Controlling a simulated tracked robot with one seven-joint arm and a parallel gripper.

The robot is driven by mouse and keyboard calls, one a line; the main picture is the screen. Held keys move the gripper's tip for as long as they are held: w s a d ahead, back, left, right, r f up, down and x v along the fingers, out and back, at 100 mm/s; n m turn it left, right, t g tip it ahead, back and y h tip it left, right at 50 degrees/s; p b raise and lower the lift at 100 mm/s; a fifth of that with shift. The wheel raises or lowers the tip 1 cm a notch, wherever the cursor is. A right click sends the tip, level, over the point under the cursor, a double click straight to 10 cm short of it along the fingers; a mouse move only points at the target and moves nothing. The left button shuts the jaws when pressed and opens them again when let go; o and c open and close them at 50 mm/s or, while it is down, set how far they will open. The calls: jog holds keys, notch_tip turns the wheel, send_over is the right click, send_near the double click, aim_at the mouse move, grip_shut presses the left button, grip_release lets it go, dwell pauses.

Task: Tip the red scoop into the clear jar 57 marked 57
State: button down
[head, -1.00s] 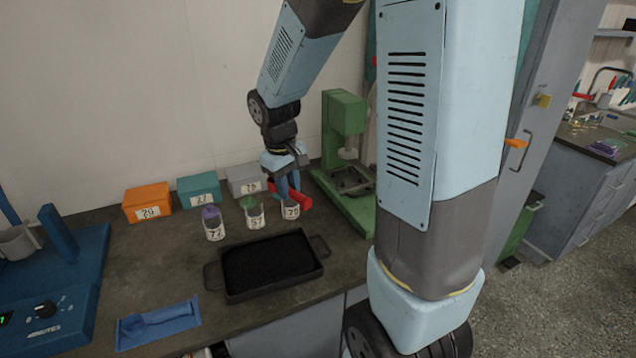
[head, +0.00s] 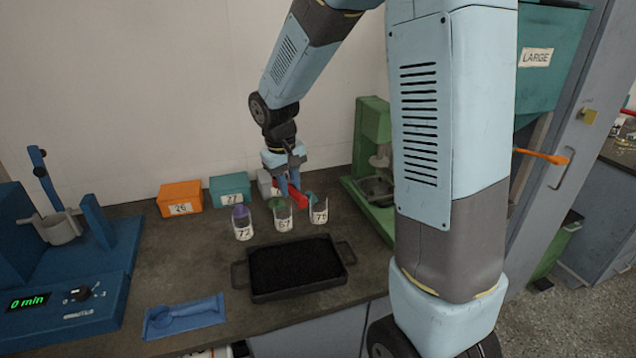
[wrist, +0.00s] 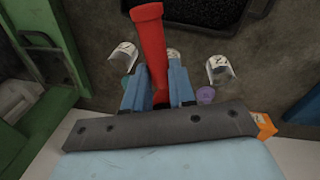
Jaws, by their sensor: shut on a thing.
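My gripper (head: 289,188) is shut on the red scoop (head: 299,196), above the back of the jar row. In the wrist view the scoop (wrist: 151,45) stands out between the two blue fingers (wrist: 157,88). Its contents cannot be seen. The clear jar 57 (head: 284,222) stands upright in the middle of the row, with something green at its top. The scoop is just behind and to the right of this jar's rim, between it and jar 75. In the wrist view a white-labelled jar (wrist: 174,54), partly hidden by the scoop and a finger, appears to be jar 57.
Jar 72 (head: 243,230) with a purple top stands left, jar 75 (head: 319,214) right. A black-filled tray (head: 262,297) lies in front. Orange (head: 180,199) and teal (head: 230,188) boxes stand behind.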

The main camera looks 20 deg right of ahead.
jog(key=w+f+g+y, duration=0.1)
jog(key=y, duration=0.3)
jog(key=f+g+y, duration=0.1)
jog(key=y, duration=0.3)
jog(key=w+f+y, duration=0.1)
jog(key=y, duration=0.3)
jog(key=shift+w+a+f+m+g, duration=0.2)
jog(key=shift+w+m+g, duration=0.1)
jog(key=shift+m+g, duration=0.1)
jog(key=shift+w+d+f+g+y, duration=0.1)
jog(key=shift+d+f+g+y, duration=0.15)
jog(key=shift+y, duration=1.3)
jog(key=shift+w+d+f+g+y, duration=0.1)
jog(key=shift+d+f+g+y, duration=0.2)
jog(key=shift+y, duration=1.2)
jog(key=shift+d+f+g+y, duration=0.2)
jog(key=shift+g+y, duration=0.05)
jog(key=shift+y, duration=1.3)
jog(key=shift+s+a+r+t+h, duration=0.1)
jog(key=shift+r+t+h, duration=0.1)
jog(key=shift+h, duration=0.45)
jog(key=shift+w+a+r+t+h, duration=0.15)
jog(key=shift+r+h, duration=0.1)
jog(key=shift+h, duration=0.35)
jog(key=shift+s+a+r+t+h, duration=0.1)
jog(key=shift+s+r+h, duration=0.1)
jog(key=shift+h, duration=0.45)
